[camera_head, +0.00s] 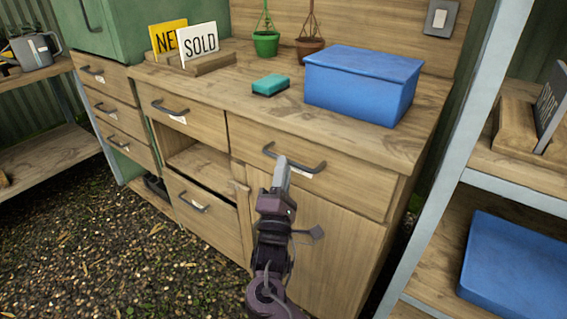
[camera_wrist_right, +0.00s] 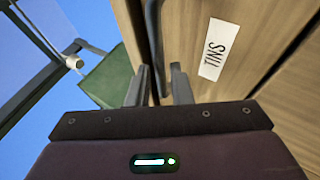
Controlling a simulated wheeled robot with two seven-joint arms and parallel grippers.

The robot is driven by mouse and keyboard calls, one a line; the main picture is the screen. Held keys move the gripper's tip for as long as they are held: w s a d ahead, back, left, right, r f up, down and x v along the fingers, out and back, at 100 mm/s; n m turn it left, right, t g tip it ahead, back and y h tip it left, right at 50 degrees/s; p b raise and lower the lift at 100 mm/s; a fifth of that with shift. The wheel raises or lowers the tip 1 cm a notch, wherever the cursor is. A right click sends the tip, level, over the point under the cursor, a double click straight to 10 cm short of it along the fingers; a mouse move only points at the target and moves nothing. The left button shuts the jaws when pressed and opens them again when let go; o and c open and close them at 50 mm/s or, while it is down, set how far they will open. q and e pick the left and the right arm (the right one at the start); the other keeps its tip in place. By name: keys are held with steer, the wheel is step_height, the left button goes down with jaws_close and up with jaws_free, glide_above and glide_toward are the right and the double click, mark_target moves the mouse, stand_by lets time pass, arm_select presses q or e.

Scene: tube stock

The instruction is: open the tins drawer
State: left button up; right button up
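The tins drawer (camera_head: 345,184) is the wide wooden drawer at the right of the bench, under the top, and its front looks closed. Its dark bar handle (camera_head: 312,169) runs across the front. A white label reading TINS (camera_wrist_right: 212,50) shows in the right wrist view beside the handle (camera_wrist_right: 154,40). My right gripper (camera_head: 285,165) is at the handle. In the right wrist view my right gripper (camera_wrist_right: 163,80) has its fingers apart, one on each side of the bar, with a gap visible. My left gripper is not in view.
A blue box (camera_head: 360,85) and a teal sponge (camera_head: 270,85) sit on the bench top (camera_head: 225,95). A cupboard door (camera_head: 330,255) is below the drawer. A shelf rack (camera_head: 440,190) stands close at the right. The gravel floor (camera_head: 120,260) is clear at the left.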

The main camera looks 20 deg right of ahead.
steer(key=shift+x, duration=1.35)
jaws_close()
steer(key=shift+f, duration=0.1)
